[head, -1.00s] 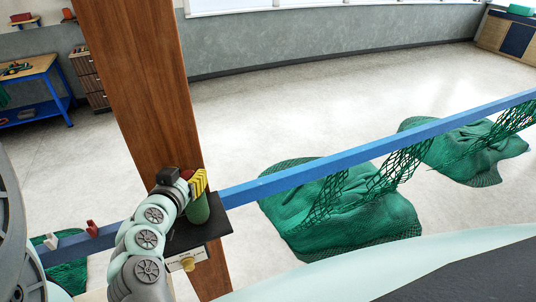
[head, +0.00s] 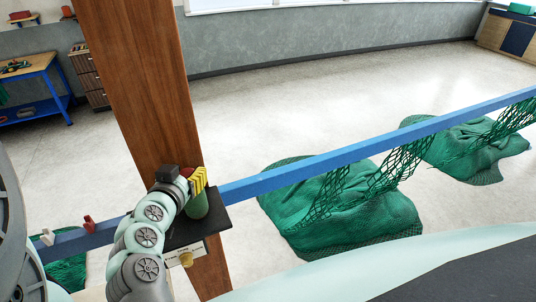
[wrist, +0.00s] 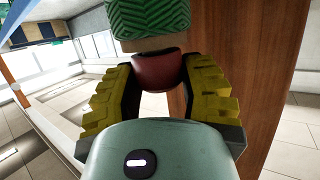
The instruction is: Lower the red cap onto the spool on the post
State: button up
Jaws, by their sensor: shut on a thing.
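My gripper (head: 197,183) is shut on the red cap (wrist: 158,72), which sits between the two yellow ridged fingers in the wrist view. In the head view only a little of the cap (head: 187,172) shows behind the fingers. The green spool (head: 198,208) stands upright on a black shelf (head: 215,224) at the wooden post (head: 150,90), right below the gripper. In the wrist view the spool's green winding (wrist: 152,22) and a pale end show close against the cap. I cannot tell whether cap and spool touch.
A blue rail (head: 300,175) runs past the post, with green nets (head: 340,210) hanging from it and heaped on the floor. Small red (head: 89,223) and white (head: 47,237) hooks sit on the rail at left. A blue-framed bench (head: 35,85) stands far left.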

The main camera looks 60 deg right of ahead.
jog(key=o, duration=1)
